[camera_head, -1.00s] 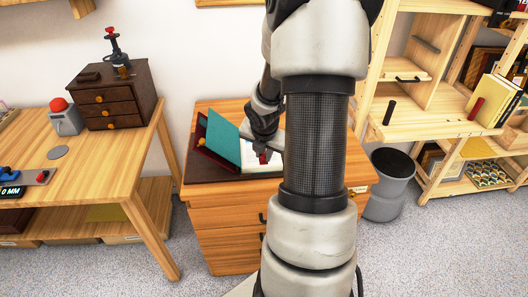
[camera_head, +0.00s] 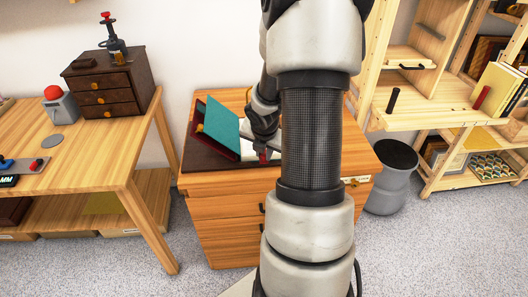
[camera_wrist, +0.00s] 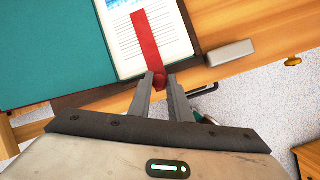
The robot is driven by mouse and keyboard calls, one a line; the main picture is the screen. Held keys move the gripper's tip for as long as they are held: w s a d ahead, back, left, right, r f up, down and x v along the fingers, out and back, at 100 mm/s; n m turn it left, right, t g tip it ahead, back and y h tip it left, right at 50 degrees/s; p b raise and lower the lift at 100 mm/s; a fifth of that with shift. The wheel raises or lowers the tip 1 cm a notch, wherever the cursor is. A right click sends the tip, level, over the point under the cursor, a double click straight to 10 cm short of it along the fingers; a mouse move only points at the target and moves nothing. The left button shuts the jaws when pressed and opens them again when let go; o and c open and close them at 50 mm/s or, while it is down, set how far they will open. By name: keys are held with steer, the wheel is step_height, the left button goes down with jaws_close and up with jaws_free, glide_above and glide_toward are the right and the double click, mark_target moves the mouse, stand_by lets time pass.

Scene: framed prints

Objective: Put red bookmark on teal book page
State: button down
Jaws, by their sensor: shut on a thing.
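The book stands on a dark mat (camera_head: 200,160) on the wooden cabinet (camera_head: 225,205). A grey block (camera_wrist: 230,53) lies right of the page. A grey bin (camera_head: 393,175) stands right of the cabinet. The desk (camera_head: 90,165) at left holds a dark drawer box (camera_head: 112,85).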

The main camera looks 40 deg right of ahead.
steer(key=c, duration=1.6)
jaws_free()
steer(key=shift+o, duration=0.2)
steer(key=p+v, duration=1.1)
steer(key=v, duration=0.6)
steer(key=shift+s+r, duration=0.15)
steer(key=shift+a, duration=0.15)
